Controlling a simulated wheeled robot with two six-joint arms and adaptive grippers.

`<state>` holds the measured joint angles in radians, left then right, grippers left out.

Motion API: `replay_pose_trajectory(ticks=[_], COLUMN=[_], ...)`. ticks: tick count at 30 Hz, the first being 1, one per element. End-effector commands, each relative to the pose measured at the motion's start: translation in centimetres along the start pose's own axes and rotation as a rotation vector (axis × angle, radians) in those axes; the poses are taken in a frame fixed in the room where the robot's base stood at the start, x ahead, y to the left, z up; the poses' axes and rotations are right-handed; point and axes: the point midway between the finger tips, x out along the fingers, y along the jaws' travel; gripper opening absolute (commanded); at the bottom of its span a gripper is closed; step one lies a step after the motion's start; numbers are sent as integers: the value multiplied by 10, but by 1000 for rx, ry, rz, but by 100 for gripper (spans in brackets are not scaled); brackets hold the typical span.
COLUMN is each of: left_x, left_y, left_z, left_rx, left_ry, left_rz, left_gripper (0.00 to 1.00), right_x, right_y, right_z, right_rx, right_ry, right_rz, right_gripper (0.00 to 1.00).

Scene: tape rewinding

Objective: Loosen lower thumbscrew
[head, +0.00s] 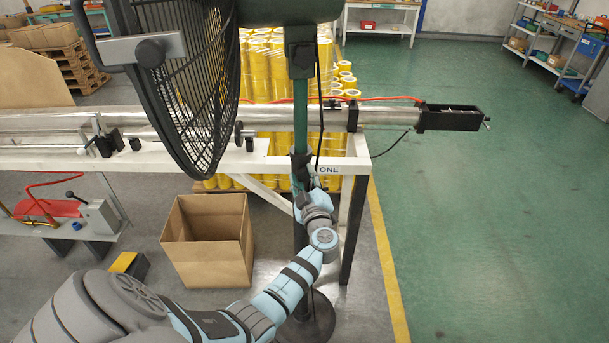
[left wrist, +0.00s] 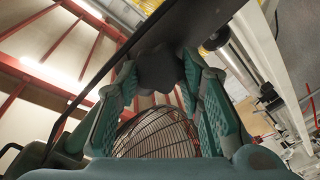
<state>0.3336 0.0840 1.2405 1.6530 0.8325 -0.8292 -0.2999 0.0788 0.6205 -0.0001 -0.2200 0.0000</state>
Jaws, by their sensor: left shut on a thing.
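A large pedestal fan with a black wire cage (head: 195,85) stands in front of me on a green pole (head: 301,115). A dark collar (head: 300,160) sits low on the green pole, where my left gripper (head: 304,183) reaches it from below. In the left wrist view the two green-padded fingers of my left gripper (left wrist: 158,72) are closed on a dark lobed knob, the lower thumbscrew (left wrist: 158,62), seen from below. The arm and fingers hide most of the thumbscrew in the head view. My right gripper is not in view.
A white-framed bench with a long metal shaft (head: 390,116) stands directly behind the pole. An open cardboard box (head: 210,245) is on the floor left of my forearm. Yellow tape rolls (head: 265,70) are stacked behind. The green floor (head: 500,220) at right is clear.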

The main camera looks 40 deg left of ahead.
Motion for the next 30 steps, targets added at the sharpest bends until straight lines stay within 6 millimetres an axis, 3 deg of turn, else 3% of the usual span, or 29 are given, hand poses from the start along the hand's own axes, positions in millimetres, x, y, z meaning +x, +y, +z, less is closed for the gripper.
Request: replay_pose_trajectory(ticks=[13, 30], left_x=[-1, -1], left_y=[-3, -3], left_z=[4, 4], left_rx=[-419, -925], left_ry=[-7, -6], left_rz=[-4, -3], left_gripper=[7, 7], right_x=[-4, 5], right_y=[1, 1], right_z=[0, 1], right_rx=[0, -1], right_ry=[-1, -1], right_rz=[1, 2], right_gripper=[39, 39])
